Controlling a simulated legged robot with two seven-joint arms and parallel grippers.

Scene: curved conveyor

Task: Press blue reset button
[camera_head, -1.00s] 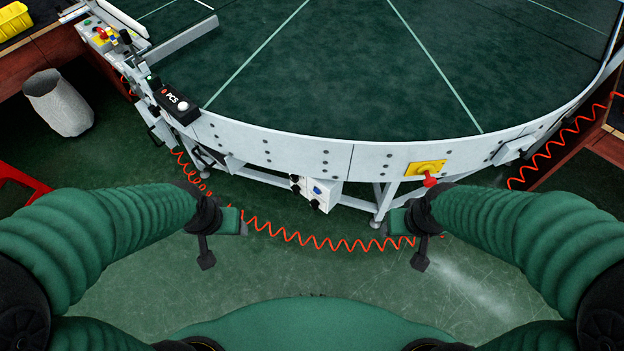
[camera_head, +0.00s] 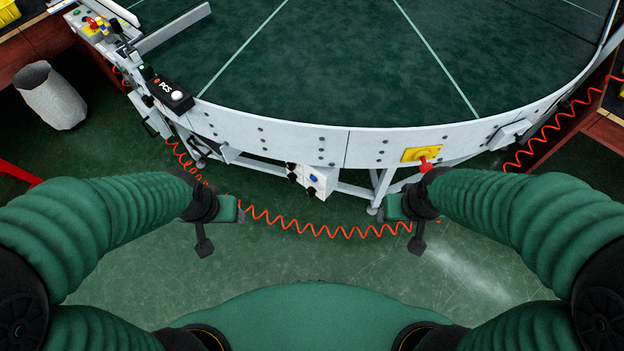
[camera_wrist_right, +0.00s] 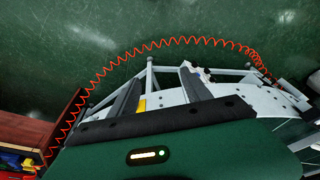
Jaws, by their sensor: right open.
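The blue button (camera_head: 315,179) is a small dot on a white control box (camera_head: 312,182) that hangs under the conveyor's (camera_head: 270,134) curved front rim, near the middle of the head view. My left gripper (camera_head: 230,214) is lower left of the box, apart from it; its fingers are not clear. My right gripper (camera_head: 398,208) is lower right of the box, also apart. In the right wrist view the right gripper (camera_wrist_right: 160,92) shows two dark fingers spread with nothing held between them. I cannot make out the blue button in that view.
A yellow plate with a red switch (camera_head: 424,160) sits on the rim at right. A black PCS box (camera_head: 172,96) with a white button is at left. A red coiled hose (camera_head: 330,232) runs below the conveyor. A grey bin (camera_head: 50,97) stands far left. Green floor lies open in front.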

